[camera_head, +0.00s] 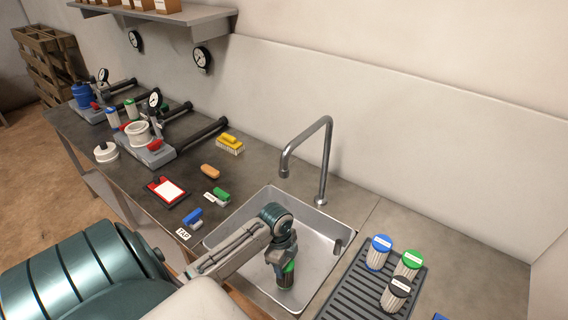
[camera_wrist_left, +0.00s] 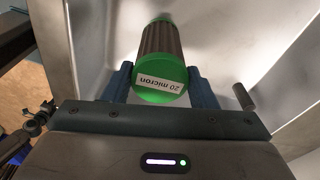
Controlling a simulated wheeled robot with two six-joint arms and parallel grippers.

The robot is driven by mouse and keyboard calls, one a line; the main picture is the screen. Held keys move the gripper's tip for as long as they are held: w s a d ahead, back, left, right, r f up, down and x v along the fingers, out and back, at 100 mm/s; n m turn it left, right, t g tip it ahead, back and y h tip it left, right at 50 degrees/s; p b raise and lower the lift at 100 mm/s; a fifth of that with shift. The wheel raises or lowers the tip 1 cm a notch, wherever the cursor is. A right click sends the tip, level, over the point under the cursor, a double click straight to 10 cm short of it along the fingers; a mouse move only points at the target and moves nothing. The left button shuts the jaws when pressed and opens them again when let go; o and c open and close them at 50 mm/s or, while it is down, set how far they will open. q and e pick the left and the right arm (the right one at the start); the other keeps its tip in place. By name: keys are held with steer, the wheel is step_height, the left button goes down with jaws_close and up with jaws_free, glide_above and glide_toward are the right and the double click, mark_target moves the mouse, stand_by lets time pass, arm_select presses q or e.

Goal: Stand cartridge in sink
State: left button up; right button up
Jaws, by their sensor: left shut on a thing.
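A green-capped cartridge (camera_head: 286,276) with a grey pleated body is inside the sink (camera_head: 330,255). My left gripper (camera_head: 283,262) is over the sink and shut on this cartridge from above. In the left wrist view the cartridge (camera_wrist_left: 161,70) sits between the two blue fingers, and its green cap carries a label reading "20 micron". The cartridge looks roughly upright in the head view. I cannot tell whether its lower end touches the sink floor. My right gripper does not show.
A dark ribbed rack (camera_head: 345,300) right of the sink holds blue-capped (camera_head: 378,252), green-capped (camera_head: 408,264) and black-capped (camera_head: 396,294) cartridges. A curved faucet (camera_head: 325,160) rises behind the sink.

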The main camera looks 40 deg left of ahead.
arm_select(q)
step_height(320, 180, down, 2)
steer(key=shift+f, duration=0.45)
steer(key=o, duration=1.3)
steer(key=shift+f, duration=0.1)
steer(key=shift+o, duration=0.2)
steer(key=r, duration=0.3)
steer(key=a+r+b, duration=0.1)
steer(key=r, duration=0.3)
steer(key=r+b, duration=0.1)
steer(key=r, duration=0.3)
steer(key=shift+s+a, duration=0.15)
steer(key=shift+s, duration=0.05)
steer(key=shift+r, duration=0.6)
